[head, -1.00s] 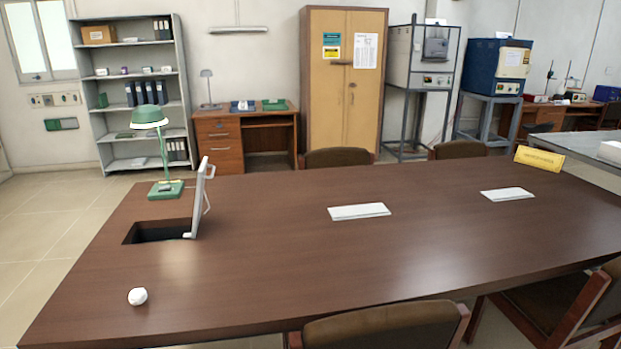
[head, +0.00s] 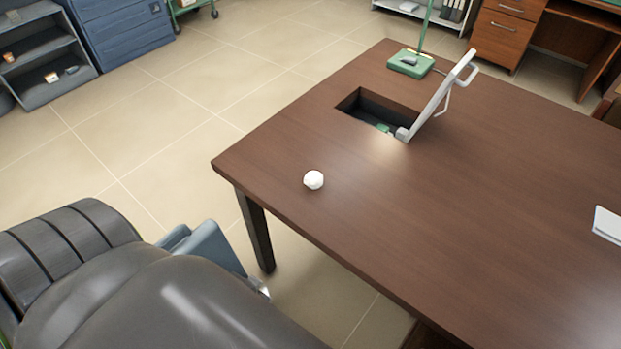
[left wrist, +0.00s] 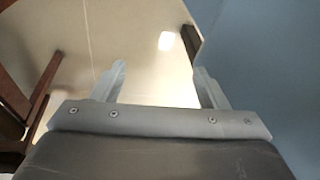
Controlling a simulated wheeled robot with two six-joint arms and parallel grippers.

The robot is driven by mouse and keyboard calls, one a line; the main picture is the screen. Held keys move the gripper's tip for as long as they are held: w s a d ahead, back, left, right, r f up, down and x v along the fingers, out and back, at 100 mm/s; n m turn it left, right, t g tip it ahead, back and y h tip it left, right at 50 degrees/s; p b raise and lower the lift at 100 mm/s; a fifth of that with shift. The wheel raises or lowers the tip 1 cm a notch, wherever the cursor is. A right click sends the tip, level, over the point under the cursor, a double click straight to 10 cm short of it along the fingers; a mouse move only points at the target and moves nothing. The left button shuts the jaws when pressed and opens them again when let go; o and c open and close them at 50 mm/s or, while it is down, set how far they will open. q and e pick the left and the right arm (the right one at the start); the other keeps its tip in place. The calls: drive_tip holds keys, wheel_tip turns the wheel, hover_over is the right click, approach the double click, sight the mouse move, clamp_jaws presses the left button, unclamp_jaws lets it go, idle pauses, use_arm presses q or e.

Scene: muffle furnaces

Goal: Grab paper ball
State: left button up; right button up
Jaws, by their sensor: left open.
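A small white paper ball (head: 314,180) rests on the brown wooden table (head: 480,190), near its left corner and front edge in the head view. My left arm fills the lower left of the head view, apart from the ball and off the table's front edge. My left gripper (left wrist: 160,78) shows in the left wrist view with its two fingers spread and nothing between them. The floor shows beyond them, and the ball cannot be seen there. My right gripper is not in view.
Behind the ball, the table has a rectangular opening (head: 352,102) with a raised white flap (head: 437,97) and a green lamp base (head: 410,63). The tabletop around the ball is clear. A dark table leg (head: 255,232) stands near my left arm. A blue cabinet (head: 120,35) stands far left.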

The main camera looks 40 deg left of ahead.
sight(309, 180)
use_arm(q)
drive_tip(key=w+r+t, duration=0.2)
drive_tip(key=w+r, duration=0.1)
drive_tip(key=r, duration=1.4)
drive_tip(key=w+a+r+m+t+h, duration=0.1)
drive_tip(key=w+a+r+t+h, duration=0.15)
drive_tip(key=w+r+t, duration=0.7)
drive_tip(key=shift+g, duration=0.85)
drive_tip(key=x, duration=0.4)
drive_tip(key=r+x, duration=0.1)
drive_tip(key=x, duration=0.7)
drive_tip(key=shift+w+d+r, duration=0.1)
drive_tip(key=shift+w+r, duration=0.25)
drive_tip(key=shift+w, duration=0.05)
drive_tip(key=x, duration=0.2)
drive_tip(key=d+x, duration=0.1)
drive_tip(key=x, duration=0.1)
drive_tip(key=shift+w+f+p, duration=0.1)
drive_tip(key=shift+p, duration=0.3)
drive_tip(key=shift+w+a+f, duration=0.1)
drive_tip(key=shift+w+f, duration=0.1)
drive_tip(key=shift+w, duration=0.2)
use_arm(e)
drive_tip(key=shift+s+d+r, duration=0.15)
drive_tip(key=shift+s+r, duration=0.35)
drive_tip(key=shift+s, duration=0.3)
use_arm(q)
drive_tip(key=shift+c, duration=0.5)
drive_tip(key=c, duration=0.9)
